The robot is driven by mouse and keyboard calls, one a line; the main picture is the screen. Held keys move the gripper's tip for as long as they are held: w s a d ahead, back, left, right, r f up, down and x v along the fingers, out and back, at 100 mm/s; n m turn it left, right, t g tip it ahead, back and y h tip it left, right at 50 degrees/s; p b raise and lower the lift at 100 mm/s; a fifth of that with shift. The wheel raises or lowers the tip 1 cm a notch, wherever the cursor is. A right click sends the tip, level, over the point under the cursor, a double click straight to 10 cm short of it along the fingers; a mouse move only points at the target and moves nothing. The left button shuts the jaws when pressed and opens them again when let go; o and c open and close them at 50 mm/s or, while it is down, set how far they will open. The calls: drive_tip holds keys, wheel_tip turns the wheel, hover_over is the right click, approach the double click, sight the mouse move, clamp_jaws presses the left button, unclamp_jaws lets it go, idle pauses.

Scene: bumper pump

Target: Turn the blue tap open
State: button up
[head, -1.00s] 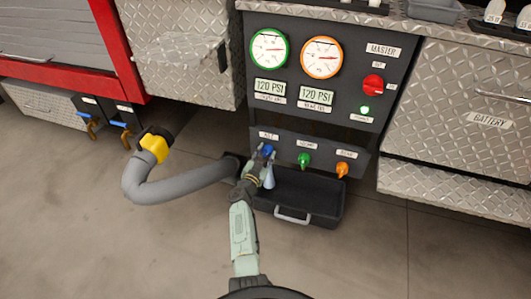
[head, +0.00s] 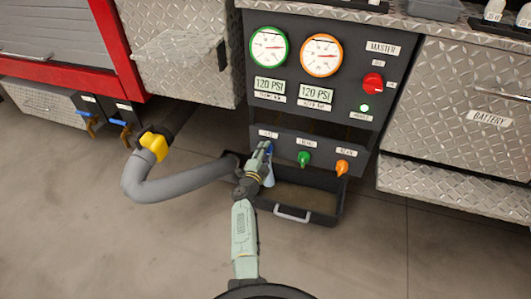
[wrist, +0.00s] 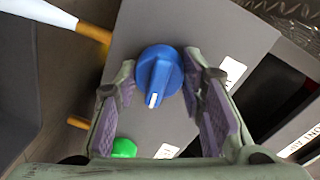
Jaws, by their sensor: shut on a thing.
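The blue tap (wrist: 160,75) is a round knob with a raised grip bar and a white mark, on the lower grey panel. In the head view the blue tap (head: 268,148) is partly hidden by my gripper (head: 264,151). In the wrist view my gripper (wrist: 172,98) has its purple-padded fingers on either side of the knob, shut on it. A pale, tapering stream (wrist: 42,12) comes from a brass spout (wrist: 95,33) on the blue tap's side. It also shows below my gripper in the head view (head: 269,179).
A green tap (head: 304,159) and an orange tap (head: 342,167) sit to the right. A black tray (head: 327,214) stands below. A grey hose (head: 160,192) with a yellow fitting lies left. Gauges and a red master switch (head: 373,83) are above.

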drive_tip(key=shift+m, duration=0.7)
drive_tip(key=o, duration=1.2)
drive_tip(key=shift+c, duration=0.2)
drive_tip(key=shift+y, duration=0.3)
drive_tip(key=r, duration=0.9)
drive_tip(key=shift+w+a+r, duration=0.1)
drive_tip(key=shift+a, duration=0.25)
drive_tip(key=shift+d+r, duration=0.2)
drive_tip(key=shift+r, duration=0.3)
drive_tip(key=shift+d, duration=0.1)
